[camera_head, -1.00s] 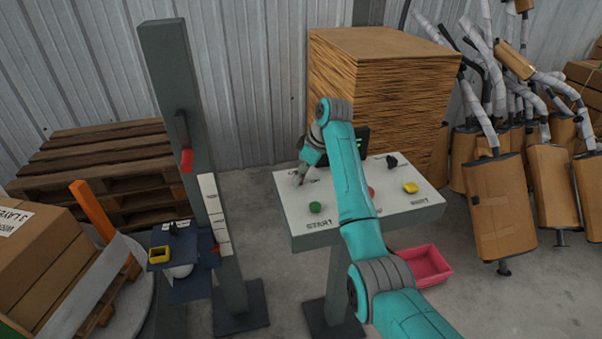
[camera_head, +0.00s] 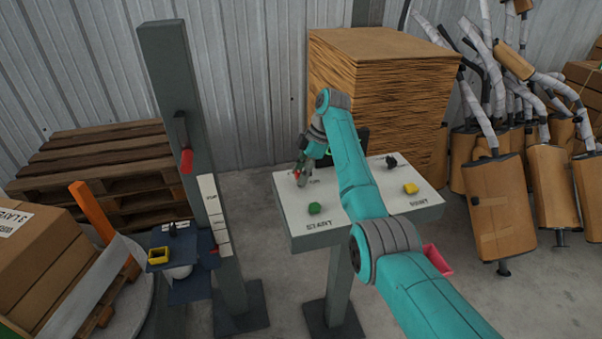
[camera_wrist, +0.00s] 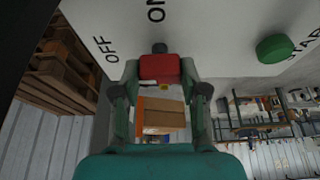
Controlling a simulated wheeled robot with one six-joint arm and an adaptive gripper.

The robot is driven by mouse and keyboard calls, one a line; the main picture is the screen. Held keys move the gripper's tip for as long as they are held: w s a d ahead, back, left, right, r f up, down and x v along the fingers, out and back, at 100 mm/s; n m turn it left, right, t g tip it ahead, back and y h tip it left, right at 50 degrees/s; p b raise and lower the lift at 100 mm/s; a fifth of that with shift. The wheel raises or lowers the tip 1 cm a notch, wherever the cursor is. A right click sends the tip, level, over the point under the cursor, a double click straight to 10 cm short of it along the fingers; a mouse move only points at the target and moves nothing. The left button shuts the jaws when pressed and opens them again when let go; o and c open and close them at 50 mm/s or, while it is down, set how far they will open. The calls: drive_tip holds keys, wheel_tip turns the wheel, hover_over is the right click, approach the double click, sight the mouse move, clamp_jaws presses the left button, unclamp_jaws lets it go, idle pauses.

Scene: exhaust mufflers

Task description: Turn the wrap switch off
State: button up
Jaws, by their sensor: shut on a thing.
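The control panel (camera_head: 330,205) is a white slanted top on a grey post. In the wrist view, the red switch handle (camera_wrist: 158,68) sits between the fingers of my gripper (camera_wrist: 160,92), near the black OFF and ON lettering on the panel (camera_wrist: 205,30). OFF is to the left of the switch and ON is above it. My gripper (camera_head: 303,174) is shut on the handle at the panel's far left corner. Only a little red shows there in the head view. The handle's exact angle is hard to tell.
A green START button (camera_head: 314,208), a yellow button (camera_head: 411,188) and a black knob (camera_head: 391,162) are on the panel. A grey post (camera_head: 172,90) with a red-ended lever (camera_head: 186,160) stands left. A cardboard stack (camera_head: 385,90) is behind. A pink bin (camera_head: 437,259) is partly hidden by my arm.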

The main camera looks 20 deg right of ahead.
idle(0.4)
drive_tip(key=o, duration=1.1)
drive_tip(key=shift+o, duration=0.2)
drive_tip(key=v, duration=0.7)
drive_tip(key=shift+r, duration=0.25)
drive_tip(key=shift+d, duration=0.15)
